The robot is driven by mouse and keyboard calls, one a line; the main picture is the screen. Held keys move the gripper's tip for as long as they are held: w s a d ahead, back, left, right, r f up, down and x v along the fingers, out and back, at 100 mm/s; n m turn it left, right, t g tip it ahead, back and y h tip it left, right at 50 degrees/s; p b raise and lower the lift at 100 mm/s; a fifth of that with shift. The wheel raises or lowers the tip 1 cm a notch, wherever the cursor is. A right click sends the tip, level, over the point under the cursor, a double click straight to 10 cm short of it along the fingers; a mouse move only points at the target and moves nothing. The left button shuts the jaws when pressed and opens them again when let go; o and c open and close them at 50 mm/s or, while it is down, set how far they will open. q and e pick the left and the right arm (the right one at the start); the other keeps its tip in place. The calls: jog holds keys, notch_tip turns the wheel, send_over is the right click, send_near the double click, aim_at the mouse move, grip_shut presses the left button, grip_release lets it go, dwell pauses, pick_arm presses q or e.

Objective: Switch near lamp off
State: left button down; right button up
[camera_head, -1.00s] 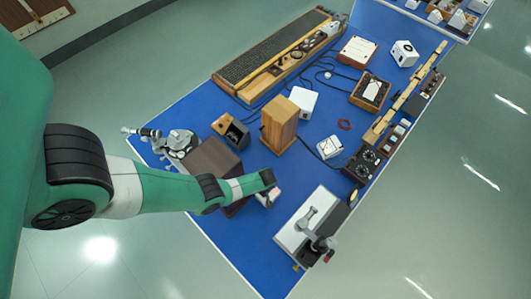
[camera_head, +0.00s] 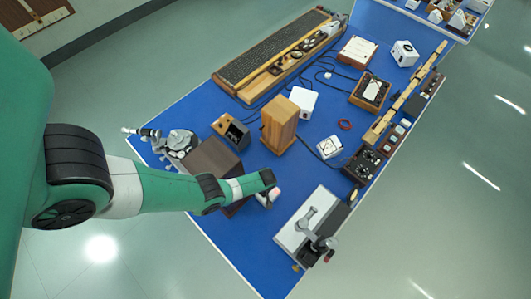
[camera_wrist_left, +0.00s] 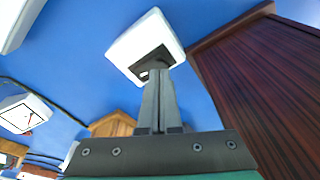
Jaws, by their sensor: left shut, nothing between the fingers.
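A white switch box (camera_wrist_left: 124,49) with a dark rocker plate (camera_wrist_left: 152,62) sits on the blue bench top in the left wrist view. In the head view only a small part of the box (camera_head: 263,200) shows past my wrist. My left gripper (camera_wrist_left: 158,75) is shut and empty, its fingertips over the rocker plate and hiding part of it. I cannot tell whether they touch it. No lit lamp can be made out. My right gripper is not in view.
A dark brown wooden box (camera_head: 213,158) stands close beside my left wrist; its grained side fills the right of the wrist view (camera_wrist_left: 260,85). A microscope-like instrument on a white base (camera_head: 293,236) stands to the right. A tall wooden block (camera_head: 279,125) is behind.

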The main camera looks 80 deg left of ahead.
pick_arm(q)
jog(key=shift+f+b, duration=0.85)
jog(key=shift+f, duration=0.1)
dwell(0.6)
